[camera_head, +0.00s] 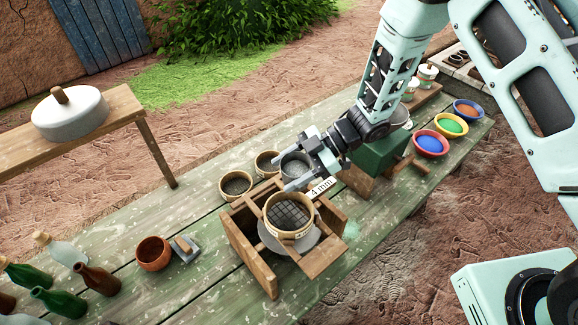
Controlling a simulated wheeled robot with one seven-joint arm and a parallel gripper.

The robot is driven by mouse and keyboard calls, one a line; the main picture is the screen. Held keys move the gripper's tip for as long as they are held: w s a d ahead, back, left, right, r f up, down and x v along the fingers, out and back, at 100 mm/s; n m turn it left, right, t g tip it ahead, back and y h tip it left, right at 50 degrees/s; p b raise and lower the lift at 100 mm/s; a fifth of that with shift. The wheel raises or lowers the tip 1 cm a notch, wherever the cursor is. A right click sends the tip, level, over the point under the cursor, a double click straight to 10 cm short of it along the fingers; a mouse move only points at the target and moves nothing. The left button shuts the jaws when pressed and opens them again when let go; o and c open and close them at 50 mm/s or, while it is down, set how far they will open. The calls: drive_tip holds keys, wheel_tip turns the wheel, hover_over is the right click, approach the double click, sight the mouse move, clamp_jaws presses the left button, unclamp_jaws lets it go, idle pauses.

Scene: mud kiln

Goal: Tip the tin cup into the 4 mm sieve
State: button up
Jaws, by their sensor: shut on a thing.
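The tin cup (294,167) is grey and sits between the two fingers of my gripper (299,163), which is shut on it. The cup is just behind the round sieve (290,233). I cannot make out what is in the cup. The sieve has a pale wooden rim and dark mesh, and it rests on a wooden frame (240,254) over a grey round dish (301,243). A white label (321,188) reading "4 mm" stands at the sieve's back right.
Two more round sieves (236,186) stand behind the frame to the left. A brown bowl (153,254) and several bottles (68,252) are at the left. Bowls of coloured powder (431,145) and a green box (383,156) are at the right. The front table planks are clear.

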drive_tip(key=shift+w+f+n+t+h+b, duration=0.1)
drive_tip(key=shift+f+n+t+h+b, duration=0.25)
drive_tip(key=shift+f, duration=0.5)
drive_tip(key=shift+w+f+n+t+h+b, duration=0.1)
drive_tip(key=shift+f+n+t+h, duration=0.2)
drive_tip(key=shift+f+t, duration=0.4)
drive_tip(key=shift+f, duration=0.15)
drive_tip(key=shift+f+n+t+h+b, duration=0.25)
drive_tip(key=shift+n+t+h+b, duration=0.25)
drive_tip(key=shift+b, duration=0.75)
drive_tip(key=shift+f+n+t+h+b, duration=0.3)
drive_tip(key=shift+n+t+h+b, duration=0.6)
drive_tip(key=shift+b, duration=2)
drive_tip(key=shift+s+f+n+t+b, duration=0.15)
drive_tip(key=shift+t+b, duration=0.55)
drive_tip(key=shift+b, duration=1)
drive_tip(key=shift+f+n+t+b, duration=0.25)
drive_tip(key=shift+t+b, duration=0.4)
drive_tip(key=shift+b, duration=1)
drive_tip(key=shift+s+a+f+n+t+h+b, duration=0.1)
drive_tip(key=shift+f+n+t+h+b, duration=0.3)
drive_tip(key=shift+b, duration=1.7)
drive_tip(key=shift+s+f+n+t+h+b, duration=0.15)
drive_tip(key=shift+t+b, duration=0.45)
drive_tip(key=shift+b, duration=1.45)
